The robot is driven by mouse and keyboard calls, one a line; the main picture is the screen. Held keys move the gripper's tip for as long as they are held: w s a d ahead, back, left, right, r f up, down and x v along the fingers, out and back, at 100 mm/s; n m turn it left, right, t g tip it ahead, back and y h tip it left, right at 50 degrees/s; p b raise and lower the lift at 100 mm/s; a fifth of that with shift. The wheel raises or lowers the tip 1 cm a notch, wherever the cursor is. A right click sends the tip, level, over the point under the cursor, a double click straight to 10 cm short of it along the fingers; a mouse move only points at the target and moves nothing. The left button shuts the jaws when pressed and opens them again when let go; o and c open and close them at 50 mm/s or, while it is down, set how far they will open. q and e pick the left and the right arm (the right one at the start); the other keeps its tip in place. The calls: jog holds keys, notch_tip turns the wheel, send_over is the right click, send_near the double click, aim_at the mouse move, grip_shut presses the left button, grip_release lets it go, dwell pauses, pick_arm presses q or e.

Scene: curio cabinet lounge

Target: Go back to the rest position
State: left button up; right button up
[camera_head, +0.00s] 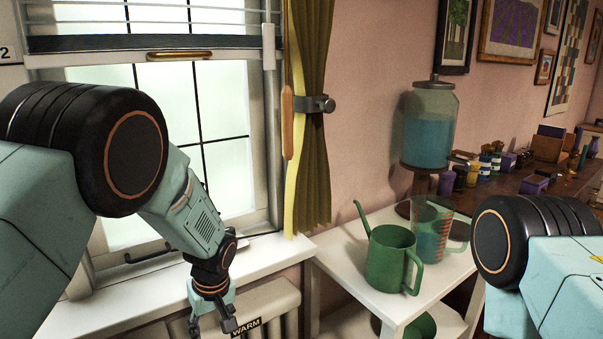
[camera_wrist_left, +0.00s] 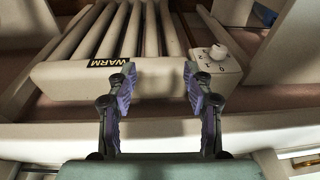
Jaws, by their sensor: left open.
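My left gripper (camera_head: 213,325) hangs low in front of the window sill in the head view, above a white radiator. In the left wrist view its two fingers (camera_wrist_left: 160,85) stand apart with nothing between them, so it is open and empty. The radiator (camera_wrist_left: 105,40) lies beyond the fingertips, with a black "WARM" label and a numbered knob (camera_wrist_left: 218,54). My right arm shows at the right edge of the head view, but its gripper is out of frame.
A white side table (camera_head: 345,262) holds a green watering can (camera_head: 390,262) and a measuring jug (camera_head: 430,232) with blue liquid. A glass dispenser (camera_head: 428,130) stands behind. The window (camera_head: 222,120), its sill (camera_head: 262,256) and a yellow-green curtain (camera_head: 310,110) are close to my left arm.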

pick_arm(q)
jog(key=s+a+f+m+g+h, duration=0.1)
jog(key=s+a+f+m, duration=0.1)
jog(key=s+f, duration=0.6)
jog(key=s+a+f+m+h, duration=0.1)
jog(key=s+f, duration=0.5)
jog(key=s, duration=0.5)
jog(key=s+a+m, duration=0.1)
jog(key=s+m, duration=0.2)
jog(key=s, duration=1.5)
jog(key=shift+s+a+m, duration=0.2)
jog(key=shift+s+m, duration=0.15)
jog(key=shift+m, duration=0.05)
jog(key=shift+r, duration=0.1)
jog(key=shift+s, duration=0.1)
